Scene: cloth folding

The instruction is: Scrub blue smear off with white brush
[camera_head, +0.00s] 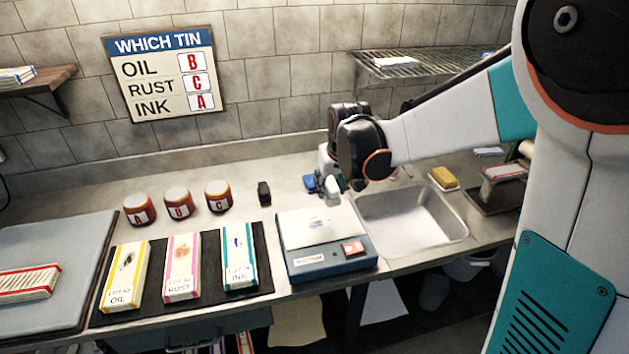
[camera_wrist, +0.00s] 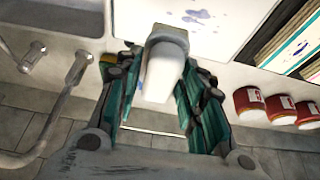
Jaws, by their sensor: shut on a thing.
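My gripper (camera_head: 331,190) is shut on the white brush (camera_wrist: 160,75), which has a grey end and sits between the two fingers in the wrist view. In the head view the brush (camera_head: 332,188) shows only as a small pale piece below the gripper, just beyond the white plate (camera_head: 300,229) of the blue-grey device. The blue smear (camera_wrist: 197,16) is on this white plate in the wrist view. In the head view it is a faint mark (camera_head: 319,223). I cannot tell whether the brush touches the plate; in the wrist view it appears apart from the smear.
A sink (camera_head: 410,215) lies right of the device, with a yellow sponge (camera_head: 443,178) behind. A blue item (camera_head: 310,183) and a black item (camera_head: 264,192) stand behind the plate. Red tins (camera_head: 178,201) and marked packs (camera_head: 182,266) are to the left. A sign hangs above.

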